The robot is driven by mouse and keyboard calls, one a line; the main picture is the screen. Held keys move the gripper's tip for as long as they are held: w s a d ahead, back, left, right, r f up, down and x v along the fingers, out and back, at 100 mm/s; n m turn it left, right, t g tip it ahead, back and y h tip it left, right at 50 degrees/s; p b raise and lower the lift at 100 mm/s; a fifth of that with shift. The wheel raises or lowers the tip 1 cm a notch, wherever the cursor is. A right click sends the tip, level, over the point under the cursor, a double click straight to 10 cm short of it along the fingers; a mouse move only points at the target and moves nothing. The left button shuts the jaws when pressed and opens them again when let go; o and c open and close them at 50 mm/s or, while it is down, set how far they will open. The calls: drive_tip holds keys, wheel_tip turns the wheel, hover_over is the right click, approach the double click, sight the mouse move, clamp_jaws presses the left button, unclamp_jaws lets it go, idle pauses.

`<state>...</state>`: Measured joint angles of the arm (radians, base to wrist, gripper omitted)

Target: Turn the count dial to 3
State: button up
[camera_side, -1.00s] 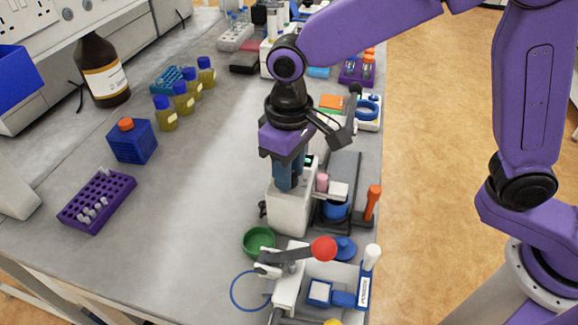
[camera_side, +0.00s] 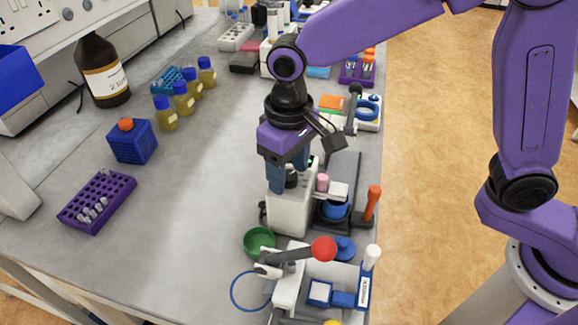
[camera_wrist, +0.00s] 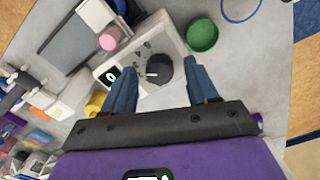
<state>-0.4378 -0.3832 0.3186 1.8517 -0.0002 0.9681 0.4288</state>
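The count dial is a dark round knob with a white pointer line, on top of a white machine (camera_side: 290,212). In the wrist view the dial (camera_wrist: 162,71) lies between the two blue fingers of my gripper (camera_wrist: 161,88), with a gap on each side. My gripper (camera_side: 289,176) is open and empty, pointing down just over the machine. A small dark display (camera_wrist: 108,77) with a green digit, seemingly 0, sits beside the dial. In the side view the dial (camera_side: 291,180) is partly hidden by the fingers.
A green bowl (camera_side: 259,241) stands close in front of the machine. A pink cylinder (camera_side: 322,183) and an orange-handled tool (camera_side: 373,203) are to its right.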

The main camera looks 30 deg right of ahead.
sight(290, 174)
wheel_tip(290, 174, up, 18)
drive_tip(key=shift+f, duration=0.25)
idle(0.5)
drive_tip(key=shift+d, duration=0.1)
drive_tip(key=s+d+f+n, duration=0.4)
drive_tip(key=s+d+f, duration=0.4)
drive_tip(key=d, duration=0.5)
drive_tip(key=s+d+f+n, duration=0.4)
drive_tip(key=s+d+f, duration=0.4)
drive_tip(key=s+d, duration=0.4)
drive_tip(key=shift+d+f, duration=0.2)
drive_tip(key=shift+d, duration=0.35)
idle(0.7)
